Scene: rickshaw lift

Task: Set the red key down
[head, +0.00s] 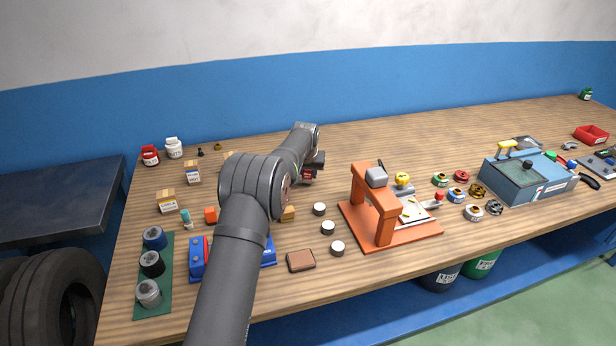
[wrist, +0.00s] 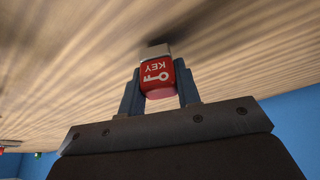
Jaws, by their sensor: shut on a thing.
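The red key (wrist: 157,78) is a small red block with a white key symbol and the word KEY, with a pale end. In the wrist view it sits between the two fingers of my gripper (wrist: 160,90), which is shut on it. A dark shadow lies on the wooden table just beyond its pale end; I cannot tell whether it touches the wood. In the head view my gripper (head: 312,174) is low over the back middle of the table, with a bit of red showing at it. My arm hides part of the table there.
An orange press (head: 375,205) stands right of my gripper. White-topped round pieces (head: 328,228) and a brown pad (head: 300,260) lie in front. A blue machine (head: 530,175) stands at the right. Boxes and jars stand at the left. The wooden table (head: 420,110) is clear along the back.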

